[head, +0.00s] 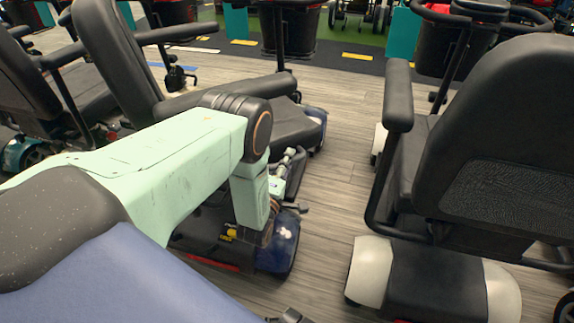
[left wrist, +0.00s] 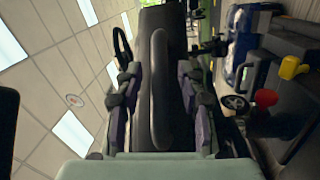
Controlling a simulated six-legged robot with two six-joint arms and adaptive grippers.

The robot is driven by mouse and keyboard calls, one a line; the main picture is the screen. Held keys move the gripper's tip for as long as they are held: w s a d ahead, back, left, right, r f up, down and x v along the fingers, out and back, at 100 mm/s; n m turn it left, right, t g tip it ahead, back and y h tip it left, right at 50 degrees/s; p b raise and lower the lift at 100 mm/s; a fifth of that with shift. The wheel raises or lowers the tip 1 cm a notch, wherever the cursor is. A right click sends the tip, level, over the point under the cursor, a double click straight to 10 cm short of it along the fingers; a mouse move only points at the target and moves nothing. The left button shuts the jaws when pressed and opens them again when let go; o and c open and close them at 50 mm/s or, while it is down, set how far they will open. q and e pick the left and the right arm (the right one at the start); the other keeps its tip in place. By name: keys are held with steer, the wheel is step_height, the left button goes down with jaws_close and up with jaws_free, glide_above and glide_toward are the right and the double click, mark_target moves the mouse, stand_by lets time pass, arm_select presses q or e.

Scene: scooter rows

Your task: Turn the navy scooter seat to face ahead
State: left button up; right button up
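The navy scooter's glossy rear body (head: 284,246) stands in the middle of the head view, partly hidden by my left arm. Its dark seat (head: 283,124) is turned sideways: the backrest (head: 118,52) is at the left and the cushion points right. My left gripper (head: 290,163) is low beside the cushion's near edge. In the left wrist view, its two fingers (left wrist: 158,95) are apart, with a long dark padded bar (left wrist: 158,60) between them; contact is unclear. A dark part at the head view's bottom edge may be my right gripper (head: 288,316).
A scooter with a pale rear body (head: 369,270) stands close at right, its seat (head: 510,130) facing away. Another seat (head: 80,95) crowds the left. Wood-look floor (head: 335,185) is clear between the navy and pale scooters. Scooters with baskets (head: 288,30) stand farther back.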

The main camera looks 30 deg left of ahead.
arm_select(q)
steer(key=shift+w, duration=0.1)
jaws_close()
stand_by(0.3)
stand_by(0.4)
